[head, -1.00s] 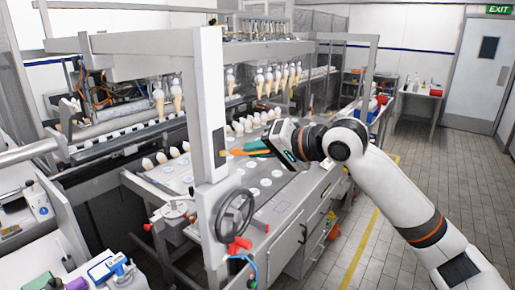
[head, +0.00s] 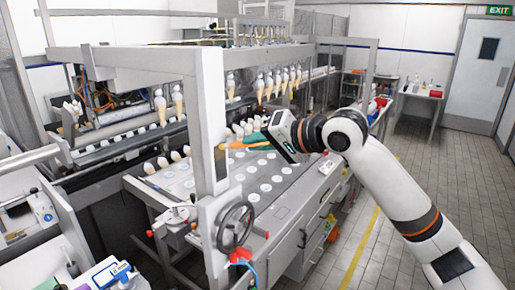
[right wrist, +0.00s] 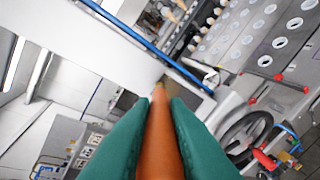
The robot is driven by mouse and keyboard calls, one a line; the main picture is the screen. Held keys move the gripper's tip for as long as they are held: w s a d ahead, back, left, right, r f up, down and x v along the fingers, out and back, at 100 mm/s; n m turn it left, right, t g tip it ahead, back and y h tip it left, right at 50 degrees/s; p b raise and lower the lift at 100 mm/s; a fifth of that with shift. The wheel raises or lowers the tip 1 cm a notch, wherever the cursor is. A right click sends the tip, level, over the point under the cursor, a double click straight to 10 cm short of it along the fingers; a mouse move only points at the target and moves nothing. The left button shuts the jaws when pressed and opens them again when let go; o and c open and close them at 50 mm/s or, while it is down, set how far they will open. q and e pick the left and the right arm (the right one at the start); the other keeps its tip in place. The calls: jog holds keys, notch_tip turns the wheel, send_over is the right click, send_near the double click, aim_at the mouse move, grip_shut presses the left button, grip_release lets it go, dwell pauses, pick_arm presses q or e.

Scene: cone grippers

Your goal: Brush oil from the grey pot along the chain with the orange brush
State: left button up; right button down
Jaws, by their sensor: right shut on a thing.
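My right gripper (head: 250,140) comes in from the right, its green fingers shut on the orange brush (head: 233,145). In the head view the brush points left, just right of the upright grey post, above the white-topped cones and round-holed plate. In the right wrist view the orange handle (right wrist: 160,145) lies between both fingers (right wrist: 160,104), its tan tip pointing away, in front of a pale machine panel. I cannot tell whether the tip touches anything. I cannot pick out the grey pot or the chain. My left gripper is not in view.
The upright post (head: 211,120) and a handwheel (head: 236,226) with red fittings stand close to the brush. Rows of cones (head: 160,108) hang from the machine. The holed plate (head: 285,187) lies below. Open tiled floor (head: 385,262) is at the right.

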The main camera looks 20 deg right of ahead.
jog(key=shift+f+b, duration=1.1)
jog(key=shift+f, duration=3.4)
jog(key=shift+r+p, duration=1.1)
jog(key=shift+r, duration=3.45)
notch_tip(320, 180, down, 9)
jog(key=b, duration=0.2)
